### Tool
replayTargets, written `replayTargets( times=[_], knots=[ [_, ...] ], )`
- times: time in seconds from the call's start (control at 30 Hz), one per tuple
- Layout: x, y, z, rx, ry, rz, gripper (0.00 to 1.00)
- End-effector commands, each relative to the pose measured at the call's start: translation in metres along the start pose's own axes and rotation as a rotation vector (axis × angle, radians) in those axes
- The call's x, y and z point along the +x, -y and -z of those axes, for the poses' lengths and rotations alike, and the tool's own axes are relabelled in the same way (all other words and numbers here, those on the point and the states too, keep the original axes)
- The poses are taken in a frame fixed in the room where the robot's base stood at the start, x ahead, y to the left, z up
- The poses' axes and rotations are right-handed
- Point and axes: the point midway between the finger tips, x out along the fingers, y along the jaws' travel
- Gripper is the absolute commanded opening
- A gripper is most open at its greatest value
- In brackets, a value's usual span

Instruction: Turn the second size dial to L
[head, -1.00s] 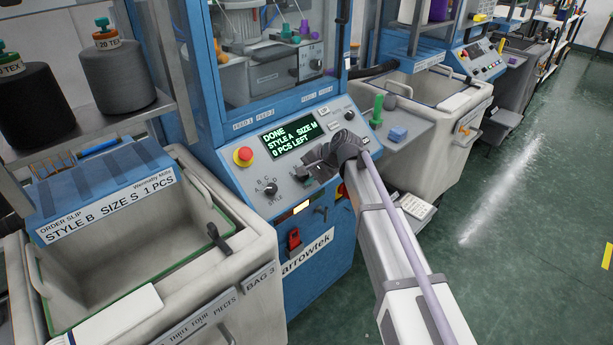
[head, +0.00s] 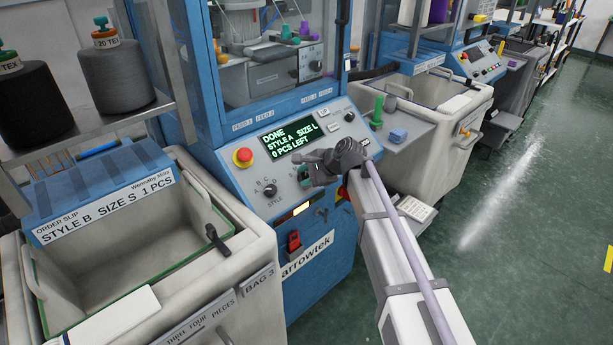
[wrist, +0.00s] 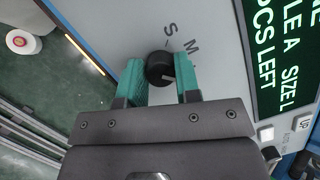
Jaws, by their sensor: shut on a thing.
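The size dial is a round black knob, seen in the wrist view (wrist: 158,66) between the two teal fingertips of my gripper (wrist: 161,78). The gripper is shut on it. The letters S and M show on the panel beside the knob; an L mark is not visible. A pale line on the knob points toward the right finger. In the head view my gripper (head: 305,170) is at the blue machine's sloped panel and hides the dial. The green display (head: 288,141) reads DONE, STYLE A, SIZE L, 0 PCS LEFT.
On the same panel are a red stop button (head: 243,156), a style dial (head: 270,191) and another black knob (head: 349,117). A red switch (head: 293,240) is below. An order slip bin (head: 105,206) stands to the left. Open floor (head: 530,230) lies to the right.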

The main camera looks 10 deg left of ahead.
Motion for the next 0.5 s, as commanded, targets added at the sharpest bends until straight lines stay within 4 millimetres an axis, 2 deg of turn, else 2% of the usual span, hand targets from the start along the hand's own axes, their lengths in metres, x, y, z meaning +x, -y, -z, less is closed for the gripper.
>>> replayTargets(
  times=[0.23,0.27,0.5],
  knots=[
    [0.0001,0.0004,-0.0001,0.0,0.0,0.001,0.07],
    [0.0001,0.0004,-0.0001,0.0,0.0,0.001,0.32],
    [0.0,0.0003,0.0,-0.001,0.0,0.0,0.54]
  ],
)
